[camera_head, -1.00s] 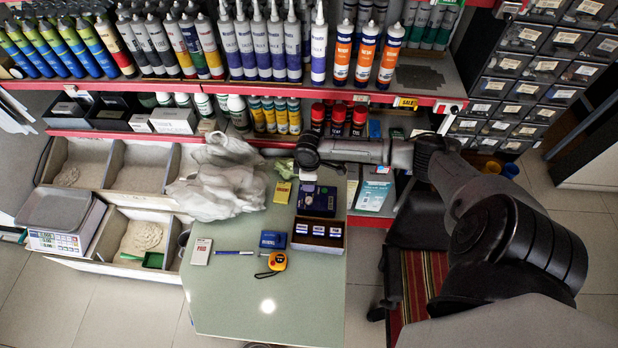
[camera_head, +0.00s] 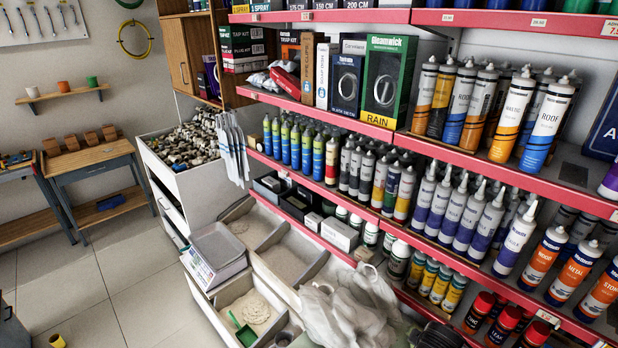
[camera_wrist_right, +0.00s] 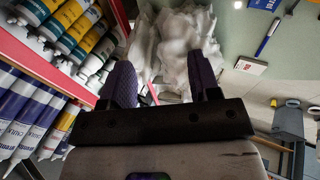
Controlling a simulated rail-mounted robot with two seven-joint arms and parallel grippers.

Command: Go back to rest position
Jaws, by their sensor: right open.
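My right gripper (camera_wrist_right: 163,78) shows in the right wrist view with its two purple fingers spread apart and nothing held between them. Crumpled white plastic bags (camera_wrist_right: 172,45) lie just beyond its fingertips; I cannot tell whether they touch. In the head view only a dark piece of my right arm shows at the bottom edge, beside the white bags (camera_head: 345,312). My left gripper is in neither view.
Red-edged shelves (camera_head: 330,192) with tubes and boxes run along the right. Open sand bins (camera_head: 268,268) and a scale (camera_head: 215,255) stand below. The green counter (camera_wrist_right: 235,40) holds a blue pen (camera_wrist_right: 267,38). The tiled floor (camera_head: 120,280) at left is mostly clear.

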